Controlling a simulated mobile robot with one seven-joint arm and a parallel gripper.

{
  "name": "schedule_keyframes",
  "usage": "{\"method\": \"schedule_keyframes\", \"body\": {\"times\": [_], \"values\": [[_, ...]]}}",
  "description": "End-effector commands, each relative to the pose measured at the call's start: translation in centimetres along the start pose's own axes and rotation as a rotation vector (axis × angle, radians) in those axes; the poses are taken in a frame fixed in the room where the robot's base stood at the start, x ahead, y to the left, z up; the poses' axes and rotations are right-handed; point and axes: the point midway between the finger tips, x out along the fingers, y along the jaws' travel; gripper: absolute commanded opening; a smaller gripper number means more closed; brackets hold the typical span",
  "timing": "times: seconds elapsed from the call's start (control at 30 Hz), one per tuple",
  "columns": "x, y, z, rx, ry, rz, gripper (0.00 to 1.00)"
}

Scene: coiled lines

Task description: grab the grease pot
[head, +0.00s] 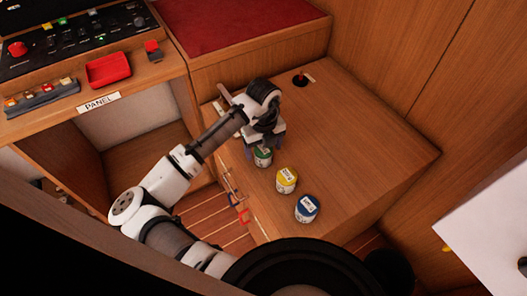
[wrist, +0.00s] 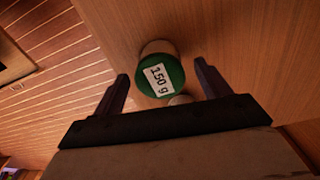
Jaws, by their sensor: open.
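A pot with a green lid (head: 263,157) stands on the wooden locker top; in the wrist view its lid (wrist: 172,84) bears a white label reading "150 g". My gripper (head: 265,141) is over this pot, open, with one finger on each side of the lid in the wrist view. I cannot tell whether the fingers touch it. A yellow-lidded pot (head: 286,180) and a blue-lidded pot (head: 307,208) stand nearby toward the lower right. Their labels are too small to read, so I cannot tell which pot holds grease.
The wooden locker top (head: 360,150) is largely clear to the right. A small dark knob with a red part (head: 300,79) is at its back. A red cushion (head: 235,25) lies behind. A control panel (head: 75,38) and a red tray (head: 108,70) are at the upper left.

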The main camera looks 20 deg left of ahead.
Motion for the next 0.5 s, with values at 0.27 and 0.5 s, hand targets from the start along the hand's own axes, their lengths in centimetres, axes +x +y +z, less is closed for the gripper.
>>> {"method": "schedule_keyframes", "body": {"times": [0.27, 0.5], "values": [[2.1, 0.0, 0.0, -0.001, -0.001, 0.0, 0.76], [2.1, 0.0, 0.0, -0.001, -0.001, 0.0, 0.64]]}}
